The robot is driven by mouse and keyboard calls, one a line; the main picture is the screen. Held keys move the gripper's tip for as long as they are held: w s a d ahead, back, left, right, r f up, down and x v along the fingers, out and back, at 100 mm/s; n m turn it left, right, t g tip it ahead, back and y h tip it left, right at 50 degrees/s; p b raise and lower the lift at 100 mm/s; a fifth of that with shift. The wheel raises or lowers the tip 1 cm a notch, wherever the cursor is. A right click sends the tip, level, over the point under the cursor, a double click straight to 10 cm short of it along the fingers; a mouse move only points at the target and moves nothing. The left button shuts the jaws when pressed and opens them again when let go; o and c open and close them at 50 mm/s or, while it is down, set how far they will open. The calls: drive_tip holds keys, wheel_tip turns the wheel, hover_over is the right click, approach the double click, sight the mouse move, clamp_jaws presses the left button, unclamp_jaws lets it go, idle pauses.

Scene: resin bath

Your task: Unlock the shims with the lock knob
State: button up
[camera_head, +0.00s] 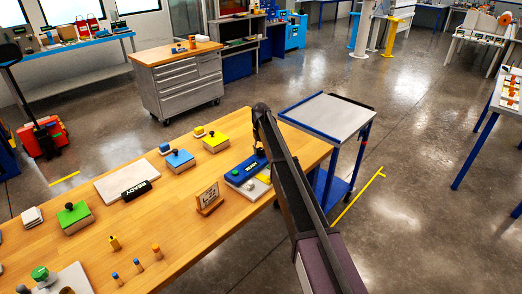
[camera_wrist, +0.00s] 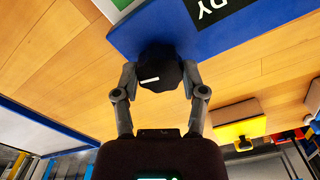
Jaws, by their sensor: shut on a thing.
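The lock knob (camera_wrist: 158,64), round and black with a short white mark, shows in the wrist view at the edge of a blue block (camera_wrist: 238,30). My gripper (camera_wrist: 160,78) has a finger on each side of the knob and is shut on it. In the head view my gripper (camera_head: 261,153) is at the right end of the blue block (camera_head: 241,172), which has a black label. My gripper and arm hide the knob there. I cannot make out the shims for certain; a yellow piece (camera_head: 264,179) lies beside the block, partly behind my arm.
The wooden bench (camera_head: 190,245) carries a wooden sign (camera_head: 209,198), a white plate (camera_head: 127,177), and blue (camera_head: 180,161), yellow (camera_head: 216,143) and green (camera_head: 74,217) knobbed blocks. A grey-topped cart (camera_head: 327,117) stands just beyond my arm.

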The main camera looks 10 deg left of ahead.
drive_tip(key=shift+s+n, duration=0.15)
drive_tip(key=shift+n, duration=1.45)
drive_tip(key=o, duration=1.1)
drive_tip(key=shift+o, duration=0.2)
drive_tip(key=shift+m, duration=0.3)
